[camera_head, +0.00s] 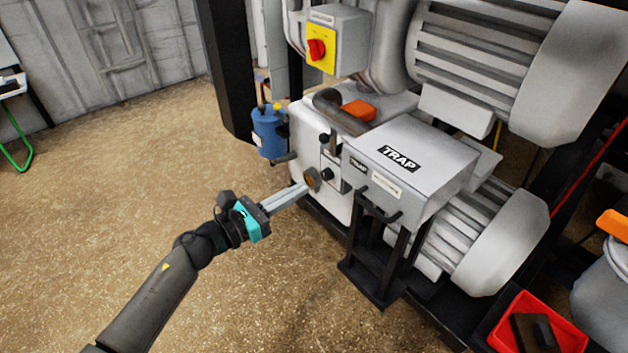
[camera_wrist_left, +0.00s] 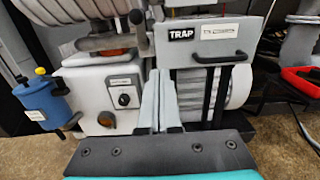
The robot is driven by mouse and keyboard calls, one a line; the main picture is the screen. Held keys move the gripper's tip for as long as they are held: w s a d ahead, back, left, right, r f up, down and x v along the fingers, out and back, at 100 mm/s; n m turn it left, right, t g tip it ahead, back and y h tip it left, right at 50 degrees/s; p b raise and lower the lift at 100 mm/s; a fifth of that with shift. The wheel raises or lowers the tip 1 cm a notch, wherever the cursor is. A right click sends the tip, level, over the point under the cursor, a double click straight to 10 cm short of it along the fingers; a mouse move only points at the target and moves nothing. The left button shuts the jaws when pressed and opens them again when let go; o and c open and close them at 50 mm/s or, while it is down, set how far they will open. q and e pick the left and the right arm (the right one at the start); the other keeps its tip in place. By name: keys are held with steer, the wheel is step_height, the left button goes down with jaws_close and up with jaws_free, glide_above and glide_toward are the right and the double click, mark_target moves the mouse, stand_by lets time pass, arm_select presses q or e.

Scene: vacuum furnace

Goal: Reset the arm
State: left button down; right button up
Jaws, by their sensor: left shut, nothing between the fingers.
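My left arm comes in from the lower left in the head view. Its gripper (camera_head: 306,186) is shut and empty, with its fingertips close to the front of the white pump housing (camera_head: 308,125), beside a round brownish fitting. I cannot tell whether the tips touch it. In the left wrist view the two grey fingers (camera_wrist_left: 159,100) lie together, pointing at the gap between the white housing with a black knob (camera_wrist_left: 124,99) and the grey TRAP box (camera_wrist_left: 212,42). My right gripper is not in view.
A blue canister (camera_head: 268,132) hangs left of the housing. A grey switch box with a red knob (camera_head: 317,49) is above. The TRAP box on its black frame stands right of the fingers. A red bin (camera_head: 530,318) is lower right. Open floor (camera_head: 110,200) lies left.

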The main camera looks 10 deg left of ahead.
arm_select(q)
steer(key=shift+v, duration=1.85)
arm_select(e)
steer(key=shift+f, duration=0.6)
